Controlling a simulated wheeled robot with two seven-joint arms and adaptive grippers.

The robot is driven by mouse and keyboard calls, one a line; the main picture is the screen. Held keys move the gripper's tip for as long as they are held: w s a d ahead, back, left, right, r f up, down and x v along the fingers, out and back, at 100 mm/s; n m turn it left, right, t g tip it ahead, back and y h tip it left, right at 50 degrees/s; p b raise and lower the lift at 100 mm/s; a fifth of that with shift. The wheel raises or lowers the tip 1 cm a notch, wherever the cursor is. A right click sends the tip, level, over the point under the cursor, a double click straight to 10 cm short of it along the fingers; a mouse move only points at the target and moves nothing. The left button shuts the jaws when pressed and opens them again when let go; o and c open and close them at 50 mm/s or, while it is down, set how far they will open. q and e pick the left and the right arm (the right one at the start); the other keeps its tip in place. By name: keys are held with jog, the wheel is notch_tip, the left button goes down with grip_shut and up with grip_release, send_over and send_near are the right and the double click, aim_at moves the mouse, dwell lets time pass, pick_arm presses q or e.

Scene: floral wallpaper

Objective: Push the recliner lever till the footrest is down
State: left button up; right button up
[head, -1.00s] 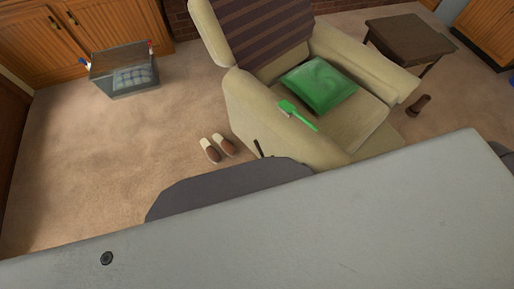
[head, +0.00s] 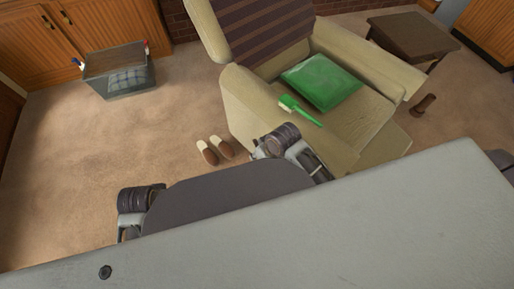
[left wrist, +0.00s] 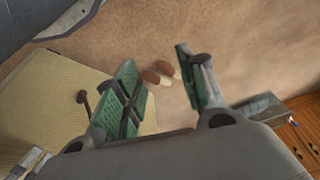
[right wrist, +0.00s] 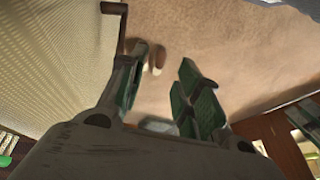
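The beige recliner (head: 240,108) stands beyond my body in the head view, its side toward me. Its lever is hidden behind my right arm there. The dark brown lever shows on the recliner's side in the left wrist view (left wrist: 82,98) and at the top in the right wrist view (right wrist: 115,9). My left gripper (left wrist: 160,65) is open and empty, with the lever left of its fingers. The footrest's position is unclear.
Slippers (head: 214,150) lie on the carpet beside the recliner. A green cushion (head: 321,82) and a green brush (head: 300,110) rest on the recliner. A grey box (head: 120,72) stands by the cabinets, and a brown table (head: 412,38) stands behind right. Carpet at left is clear.

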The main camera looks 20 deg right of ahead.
jog(key=w+a+r+n+y, duration=0.1)
jog(key=w+a+r+n, duration=0.15)
jog(key=a, duration=0.45)
jog(key=m+g+h+b, duration=0.1)
jog(key=m+g+h, duration=0.2)
jog(key=h, duration=0.1)
send_over(256, 143)
notch_tip(256, 143, down, 6)
pick_arm(q)
jog(key=s+d+f+h, duration=0.1)
jog(key=s+d+f, duration=0.1)
jog(key=f, duration=0.4)
jog(key=shift+s+d+f+g, duration=0.2)
jog(key=shift+d+g, duration=0.2)
jog(key=shift+d, duration=0.45)
pick_arm(e)
jog(key=shift+s+a+r+n, duration=0.15)
jog(key=shift+a+r+n, duration=0.1)
jog(key=shift+a, duration=0.15)
pick_arm(q)
jog(key=shift+r, duration=0.1)
pick_arm(e)
jog(key=shift+f, duration=0.2)
